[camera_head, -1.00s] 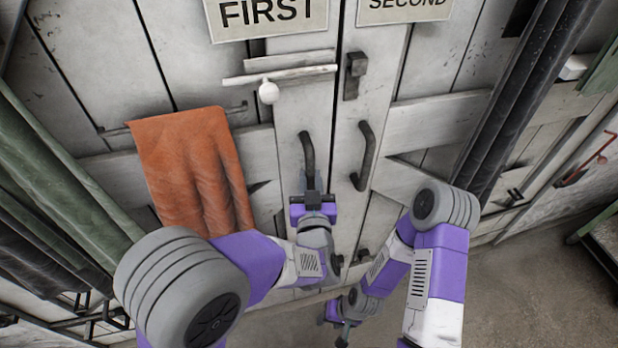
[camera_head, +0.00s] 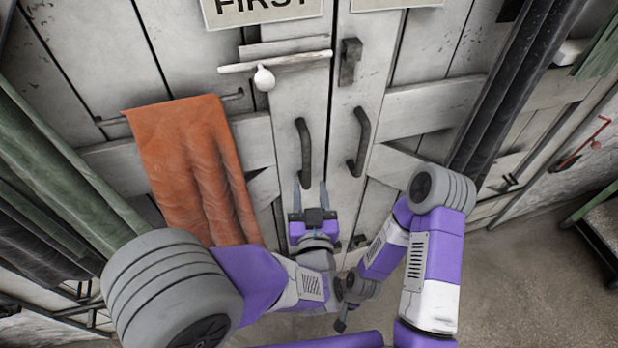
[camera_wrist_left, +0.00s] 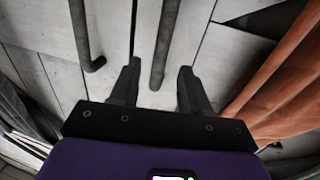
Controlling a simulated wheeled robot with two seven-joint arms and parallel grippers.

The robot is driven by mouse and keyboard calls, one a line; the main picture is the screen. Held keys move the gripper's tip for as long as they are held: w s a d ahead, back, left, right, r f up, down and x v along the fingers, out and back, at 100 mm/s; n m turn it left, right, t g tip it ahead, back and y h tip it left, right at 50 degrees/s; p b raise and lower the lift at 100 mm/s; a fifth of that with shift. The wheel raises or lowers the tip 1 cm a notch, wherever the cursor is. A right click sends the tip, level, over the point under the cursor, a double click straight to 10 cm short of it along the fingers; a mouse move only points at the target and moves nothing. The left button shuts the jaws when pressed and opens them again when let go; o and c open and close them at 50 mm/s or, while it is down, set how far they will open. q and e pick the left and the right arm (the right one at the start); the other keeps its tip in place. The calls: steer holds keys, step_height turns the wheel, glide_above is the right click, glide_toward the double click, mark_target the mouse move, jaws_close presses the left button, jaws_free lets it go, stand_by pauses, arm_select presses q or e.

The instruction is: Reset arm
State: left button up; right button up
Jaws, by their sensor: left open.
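My left gripper (camera_head: 310,187) is open and empty in front of the left door, by the lower end of the dark left door handle (camera_head: 304,150). In the left wrist view the two dark fingers (camera_wrist_left: 159,68) stand apart, with the left handle (camera_wrist_left: 166,35) showing between them, seemingly beyond them and not gripped. The right door handle (camera_head: 360,142) also shows at left in the wrist view (camera_wrist_left: 80,35). My right gripper (camera_head: 342,322) hangs low near the middle, small and partly hidden; its jaws cannot be made out.
An orange cloth (camera_head: 190,165) hangs from a rail left of the handles. A white bar (camera_head: 290,62) with a white ball (camera_head: 264,79) crosses the left door; a dark latch (camera_head: 350,62) is on the right door. Open floor (camera_head: 530,270) lies at lower right.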

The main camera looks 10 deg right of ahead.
arm_select(q)
steer(key=shift+s, duration=0.3)
steer(key=w+a+f+g, duration=0.2)
steer(key=a+f+g, duration=0.2)
steer(key=f, duration=0.7)
steer(key=w+a+f+g, duration=0.1)
steer(key=a+f+g, duration=0.35)
steer(key=f, duration=0.65)
steer(key=s+a+f+n+g+h, duration=0.1)
steer(key=s+a+f+g, duration=0.2)
steer(key=s+f, duration=0.5)
steer(key=s+a+f+n+g+h, duration=0.2)
steer(key=s+a+f+g, duration=0.2)
steer(key=s+f+g, duration=0.2)
step_height(320, 180, down, 2)
steer(key=shift+s+f, duration=0.1)
steer(key=shift+s, duration=0.75)
